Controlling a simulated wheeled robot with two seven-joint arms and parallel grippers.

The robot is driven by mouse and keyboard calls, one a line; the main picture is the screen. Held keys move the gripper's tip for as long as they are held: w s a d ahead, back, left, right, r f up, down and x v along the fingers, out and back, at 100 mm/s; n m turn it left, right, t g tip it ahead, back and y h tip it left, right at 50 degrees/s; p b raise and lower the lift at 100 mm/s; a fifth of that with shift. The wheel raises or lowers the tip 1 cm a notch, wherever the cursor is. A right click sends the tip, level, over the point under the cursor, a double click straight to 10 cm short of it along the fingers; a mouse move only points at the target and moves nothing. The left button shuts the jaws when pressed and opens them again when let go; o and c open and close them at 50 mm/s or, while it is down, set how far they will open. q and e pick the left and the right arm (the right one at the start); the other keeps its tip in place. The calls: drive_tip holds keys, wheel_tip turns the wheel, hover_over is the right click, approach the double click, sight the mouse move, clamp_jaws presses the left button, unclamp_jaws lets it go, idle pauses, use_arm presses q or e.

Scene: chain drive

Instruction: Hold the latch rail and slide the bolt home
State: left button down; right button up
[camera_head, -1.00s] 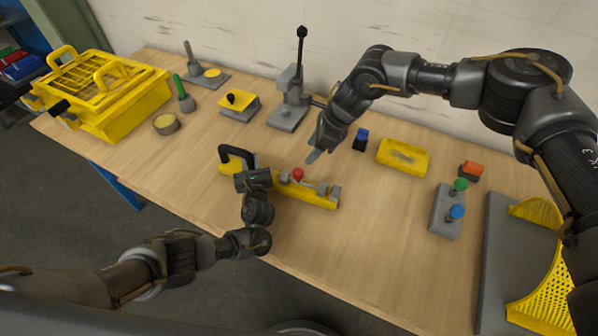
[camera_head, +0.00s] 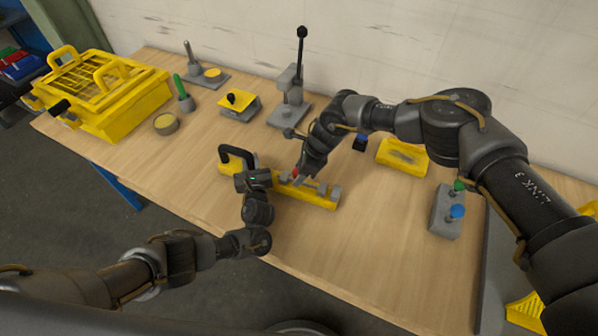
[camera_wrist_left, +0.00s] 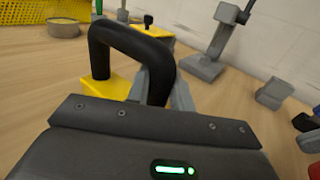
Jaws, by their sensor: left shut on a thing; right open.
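The yellow latch rail (camera_head: 318,201) lies on the wooden table, with a black handle (camera_head: 236,152) at its left end and grey bolt brackets along its right part. My left gripper (camera_head: 250,172) is shut on the black handle, which also shows between the fingers in the left wrist view (camera_wrist_left: 135,42). The bolt's red knob (camera_head: 296,171) is mostly hidden by my right gripper (camera_head: 301,176). My right gripper is open, with its fingers down at the knob. I cannot tell whether they touch it. The bolt's rod is partly hidden.
A lever press (camera_head: 290,105) stands behind the rail. A yellow block (camera_head: 402,157) and a grey block with green and blue knobs (camera_head: 446,212) are to the right. A yellow basket box (camera_head: 125,105) is at the far left. The table in front of the rail is clear.

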drive_tip(key=shift+a+f, duration=0.15)
drive_tip(key=shift+f, duration=0.25)
drive_tip(key=shift+c, duration=0.2)
clamp_jaws()
drive_tip(key=shift+s+d, duration=0.2)
drive_tip(key=shift+d, duration=0.65)
drive_tip(key=shift+s+d, duration=0.25)
drive_tip(key=shift+d, duration=0.55)
drive_tip(key=shift+s+d, duration=0.2)
drive_tip(key=shift+d, duration=0.65)
use_arm(q)
drive_tip(key=shift+a, duration=0.1)
use_arm(e)
drive_tip(key=shift+o, duration=0.2)
unclamp_jaws()
drive_tip(key=shift+a, duration=0.15)
